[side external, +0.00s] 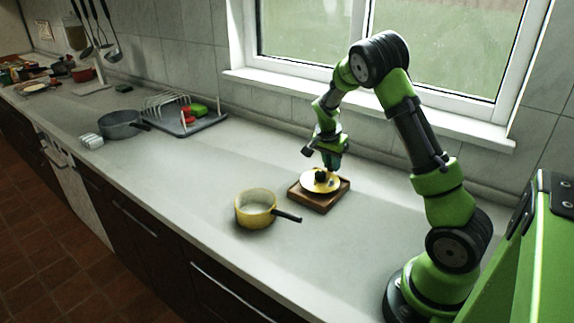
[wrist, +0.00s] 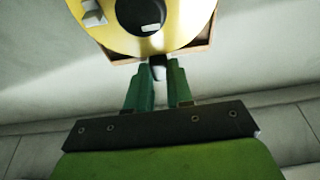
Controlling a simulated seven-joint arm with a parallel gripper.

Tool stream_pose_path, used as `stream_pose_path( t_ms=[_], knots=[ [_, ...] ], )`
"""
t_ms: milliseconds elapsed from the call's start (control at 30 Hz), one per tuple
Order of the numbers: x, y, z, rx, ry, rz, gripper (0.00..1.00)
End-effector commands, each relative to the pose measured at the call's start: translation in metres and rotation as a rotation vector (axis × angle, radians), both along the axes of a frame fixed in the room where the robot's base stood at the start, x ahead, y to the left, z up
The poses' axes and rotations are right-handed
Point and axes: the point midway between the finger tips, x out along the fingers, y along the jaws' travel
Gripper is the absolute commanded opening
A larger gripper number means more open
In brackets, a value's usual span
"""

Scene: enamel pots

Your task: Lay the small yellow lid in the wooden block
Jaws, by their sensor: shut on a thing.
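The small yellow lid (side external: 309,183), with a dark knob, is over the wooden block (side external: 319,204). In the side view it looks slightly tilted, and I cannot tell whether it rests fully in the block. In the wrist view the lid (wrist: 185,38) covers most of the block, whose brown edge (wrist: 203,47) shows beyond the rim. My gripper (wrist: 159,72) is at the lid's near edge with its green fingers close together, shut on the lid. In the side view my gripper (side external: 328,168) is just above the block; the fingertips are hard to make out.
A yellow pot (side external: 254,211) with a dark handle stands left of the block, its handle pointing toward it. A grey pot (side external: 119,125) and a dish rack (side external: 186,121) stand farther left. The window wall is behind. The counter right of the block is clear.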

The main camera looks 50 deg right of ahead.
Motion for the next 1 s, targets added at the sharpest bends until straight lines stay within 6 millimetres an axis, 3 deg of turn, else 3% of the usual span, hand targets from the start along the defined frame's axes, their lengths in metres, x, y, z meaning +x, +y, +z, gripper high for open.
stream_pose_path(
  t_ms=[800, 833, 1000],
  knots=[
    [0.0, 0.0, -0.013, 0.001, -0.001, -0.001, 0.0],
    [0.0, 0.0, -0.013, 0.001, -0.001, -0.001, 0.24],
    [0.0, 0.0, -0.013, 0.0, 0.0, -0.001, 0.5]
  ],
)
